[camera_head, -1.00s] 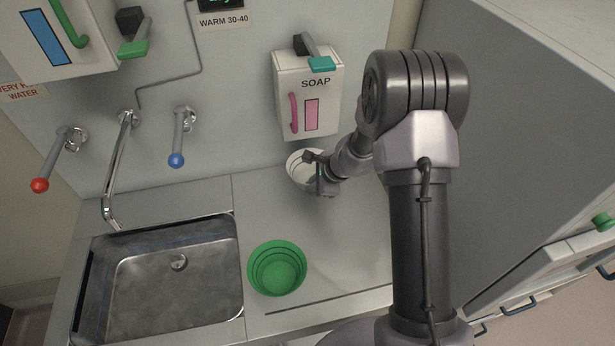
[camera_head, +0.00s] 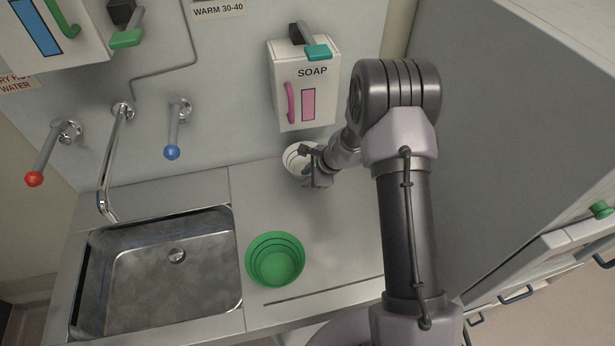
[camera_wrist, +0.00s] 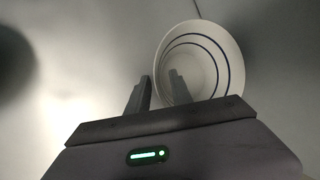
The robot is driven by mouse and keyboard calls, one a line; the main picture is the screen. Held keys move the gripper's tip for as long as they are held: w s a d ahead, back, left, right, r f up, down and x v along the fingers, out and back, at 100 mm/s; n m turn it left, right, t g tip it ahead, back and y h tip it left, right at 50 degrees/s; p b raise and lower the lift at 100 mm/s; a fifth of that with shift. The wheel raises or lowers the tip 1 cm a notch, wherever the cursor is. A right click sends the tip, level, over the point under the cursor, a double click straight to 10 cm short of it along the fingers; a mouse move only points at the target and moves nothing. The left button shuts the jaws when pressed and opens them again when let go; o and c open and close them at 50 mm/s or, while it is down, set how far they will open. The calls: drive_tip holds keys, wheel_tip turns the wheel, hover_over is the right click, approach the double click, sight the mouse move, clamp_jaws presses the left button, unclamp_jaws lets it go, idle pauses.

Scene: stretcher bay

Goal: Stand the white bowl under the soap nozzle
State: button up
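The white bowl (camera_head: 291,160), with dark rings inside, stands upright on the worktop below the soap dispenser (camera_head: 306,95). The dispenser is a white wall box with a teal lever and pink handle; its nozzle is hidden from above. My gripper (camera_head: 309,158) is at the bowl's right side in the head view and hides part of it. In the wrist view the bowl (camera_wrist: 215,60) is close. My gripper (camera_wrist: 160,76) has one finger inside the bowl and one outside, with the wall between. The fingers are apart, with gaps to the wall.
A green bowl (camera_head: 256,268) stands on the worktop (camera_head: 335,240) in front. A steel sink (camera_head: 150,285) with a tap (camera_head: 112,160), a red-ended lever (camera_head: 50,155) and a blue-ended lever (camera_head: 174,130) is at left. A grey cabinet (camera_head: 490,150) stands close on the right.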

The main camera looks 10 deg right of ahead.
drive_tip(key=p+v, duration=0.3)
drive_tip(key=v, duration=0.9)
drive_tip(key=s+a+r+n, duration=0.3)
drive_tip(key=r, duration=0.5)
drive_tip(key=s+a+r+n, duration=0.2)
drive_tip(key=a+r+n, duration=0.1)
drive_tip(key=r, duration=0.4)
drive_tip(key=s+a+r+n, duration=0.1)
drive_tip(key=s+r+n, duration=0.3)
drive_tip(key=s, duration=0.8)
drive_tip(key=s+a+r+n+h, duration=0.1)
drive_tip(key=s+r+n, duration=0.4)
drive_tip(key=s, duration=0.6)
drive_tip(key=shift+s+a+r+t+h, duration=0.3)
drive_tip(key=shift+s+a+r+t, duration=0.1)
drive_tip(key=shift+r, duration=0.2)
drive_tip(key=shift+f, duration=0.1)
